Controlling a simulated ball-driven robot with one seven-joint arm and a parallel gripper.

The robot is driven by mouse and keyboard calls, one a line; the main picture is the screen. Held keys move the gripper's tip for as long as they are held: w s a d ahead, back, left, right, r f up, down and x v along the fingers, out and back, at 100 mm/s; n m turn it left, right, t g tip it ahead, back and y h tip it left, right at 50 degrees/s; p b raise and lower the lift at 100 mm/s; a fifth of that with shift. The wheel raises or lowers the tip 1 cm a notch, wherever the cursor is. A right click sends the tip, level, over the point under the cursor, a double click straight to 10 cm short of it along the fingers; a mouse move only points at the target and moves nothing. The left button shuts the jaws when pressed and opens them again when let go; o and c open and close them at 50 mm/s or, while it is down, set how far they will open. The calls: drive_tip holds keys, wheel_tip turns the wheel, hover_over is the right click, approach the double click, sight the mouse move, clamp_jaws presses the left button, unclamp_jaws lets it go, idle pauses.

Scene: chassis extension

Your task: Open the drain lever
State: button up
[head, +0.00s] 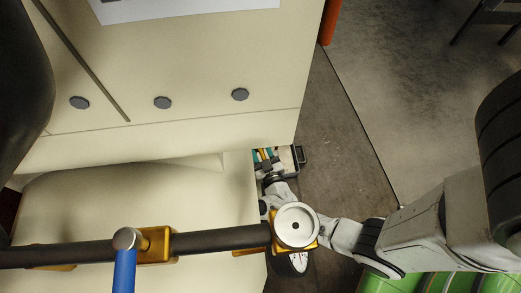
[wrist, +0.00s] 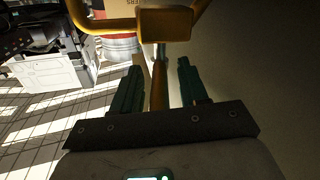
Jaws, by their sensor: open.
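In the wrist view my gripper (wrist: 157,65) is open, with its two dark green fingers apart. A thin upright part (wrist: 158,85), metallic at the top and orange-brown below, shows between the fingers; it may be the drain lever, but I cannot tell, nor whether a finger touches it. A yellow bracket (wrist: 178,24) crosses just beyond the fingertips. In the head view my gripper (head: 265,157) is low beside the cream body's edge, partly hidden by it. A blue handle (head: 124,272) with a silver end hangs at the lower left, far from my gripper.
The cream body (head: 180,60) fills the left of the head view. A dark pipe (head: 215,240) with yellow clamps crosses below. Dark floor (head: 345,130) lies open to the right. Green objects (head: 440,284) sit at bottom right. White equipment (wrist: 55,70) stands left in the wrist view.

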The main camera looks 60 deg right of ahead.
drive_tip(key=shift+c, duration=0.3)
clamp_jaws()
idle(0.3)
